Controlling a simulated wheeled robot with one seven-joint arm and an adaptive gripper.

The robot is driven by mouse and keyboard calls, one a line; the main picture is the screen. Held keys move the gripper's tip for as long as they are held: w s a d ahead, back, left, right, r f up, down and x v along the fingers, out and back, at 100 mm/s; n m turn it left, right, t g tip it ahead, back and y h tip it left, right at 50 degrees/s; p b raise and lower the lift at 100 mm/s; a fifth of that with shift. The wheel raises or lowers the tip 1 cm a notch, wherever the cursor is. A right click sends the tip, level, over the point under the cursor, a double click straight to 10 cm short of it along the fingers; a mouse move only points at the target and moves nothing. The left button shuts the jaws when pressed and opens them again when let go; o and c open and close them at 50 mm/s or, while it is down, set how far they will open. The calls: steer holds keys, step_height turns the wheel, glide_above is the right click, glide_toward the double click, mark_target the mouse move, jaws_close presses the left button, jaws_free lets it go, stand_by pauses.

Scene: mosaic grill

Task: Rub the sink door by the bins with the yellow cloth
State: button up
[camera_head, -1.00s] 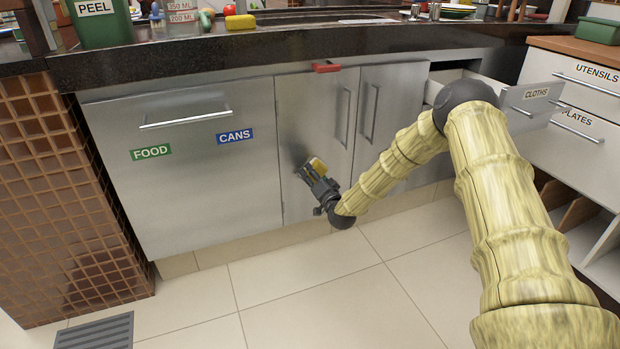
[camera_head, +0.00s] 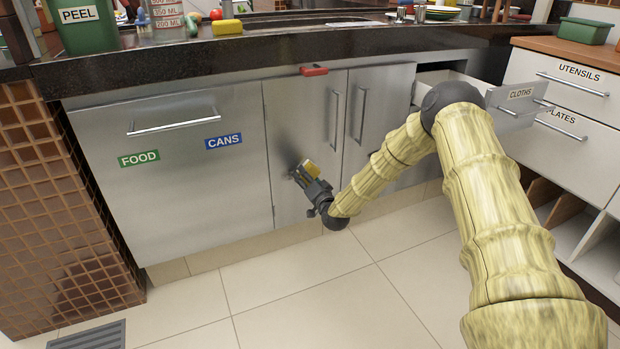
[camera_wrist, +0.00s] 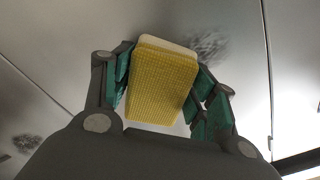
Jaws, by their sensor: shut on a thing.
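The sink door by the bins (camera_head: 300,130) is a steel panel just right of the bin front marked FOOD and CANS. My gripper (camera_head: 307,171) is low in front of this door, shut on the yellow cloth (camera_head: 312,170). In the wrist view the cloth (camera_wrist: 162,82) is a folded yellow pad with a pale edge, held between the green-padded fingers. Its far end is close to or against the door; I cannot tell if it touches. A dark smudge (camera_wrist: 207,46) shows on the steel just beyond the cloth, and another smudge (camera_wrist: 27,146) shows at lower left.
The bin front (camera_head: 180,185) is shut at left. An open drawer marked CLOTHS (camera_head: 519,94) juts out at right, near my arm. A red clip-like thing (camera_head: 314,71) is at the counter's edge above the door. The tiled floor in front is clear.

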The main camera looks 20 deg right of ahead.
mark_target(280, 178)
steer(key=shift+s+a+p, duration=0.15)
steer(key=shift+a+p, duration=0.05)
steer(key=shift+a, duration=1.15)
steer(key=shift+s+a+p, duration=0.1)
steer(key=shift+a+p, duration=0.1)
steer(key=shift+a, duration=1.1)
steer(key=shift+w+a, duration=0.1)
steer(key=shift+a, duration=1.65)
steer(key=shift+r, duration=0.1)
steer(key=s+p, duration=0.3)
steer(key=s, duration=0.3)
steer(key=shift+d, duration=0.15)
steer(key=shift+s, duration=0.1)
steer(key=s+p, duration=0.1)
steer(key=s, duration=0.1)
steer(key=shift+s, duration=0.4)
steer(key=shift+w, duration=0.15)
